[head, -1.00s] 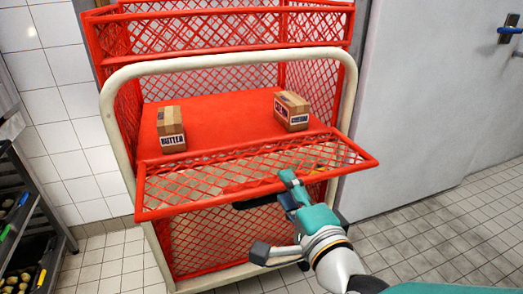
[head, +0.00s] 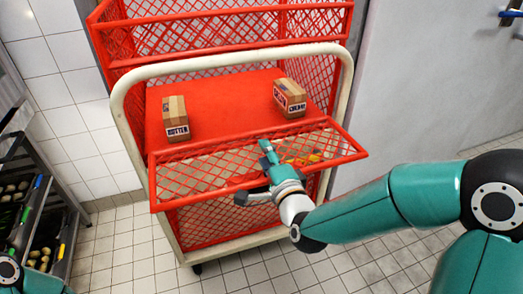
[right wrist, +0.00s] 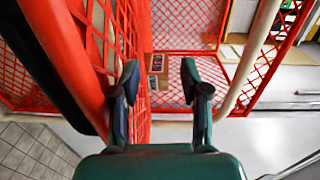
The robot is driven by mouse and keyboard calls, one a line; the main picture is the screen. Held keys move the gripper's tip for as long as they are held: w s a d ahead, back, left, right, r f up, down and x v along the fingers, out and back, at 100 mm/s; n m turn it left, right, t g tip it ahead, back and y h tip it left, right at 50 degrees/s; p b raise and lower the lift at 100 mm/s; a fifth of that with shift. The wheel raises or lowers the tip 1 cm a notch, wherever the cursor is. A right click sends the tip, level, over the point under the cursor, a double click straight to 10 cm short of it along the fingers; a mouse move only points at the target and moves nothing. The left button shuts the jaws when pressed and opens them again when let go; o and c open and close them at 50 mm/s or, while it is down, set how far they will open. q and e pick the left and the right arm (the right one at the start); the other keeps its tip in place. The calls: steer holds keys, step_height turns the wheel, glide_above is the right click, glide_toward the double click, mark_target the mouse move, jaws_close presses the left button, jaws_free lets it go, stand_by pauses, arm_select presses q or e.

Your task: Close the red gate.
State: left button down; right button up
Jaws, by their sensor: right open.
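The red gate (head: 200,182) is a mesh flap at the front of the red cage trolley. It hangs tilted outward and down from the front edge of the red shelf (head: 222,112), leaving the shelf front open. My right gripper (head: 257,178) is open at the gate's outer rail, one finger over the mesh and the other outside the rail in the head view. In the right wrist view, red mesh passes close by the left finger of the open jaws (right wrist: 160,80); I cannot tell whether they touch. My left gripper is out of view.
A butter box (head: 176,118) and a second labelled box (head: 289,97) stand on the shelf, behind the gate. A cream tubular frame (head: 119,110) borders the opening. A dark rack (head: 70,215) stands at left. Tiled floor is free in front.

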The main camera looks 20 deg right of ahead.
steer(key=shift+w, duration=0.4)
steer(key=shift+c, duration=0.3)
jaws_close()
steer(key=c, duration=0.8)
jaws_free()
steer(key=shift+o, duration=0.3)
jaws_free()
step_height(320, 180, up, 10)
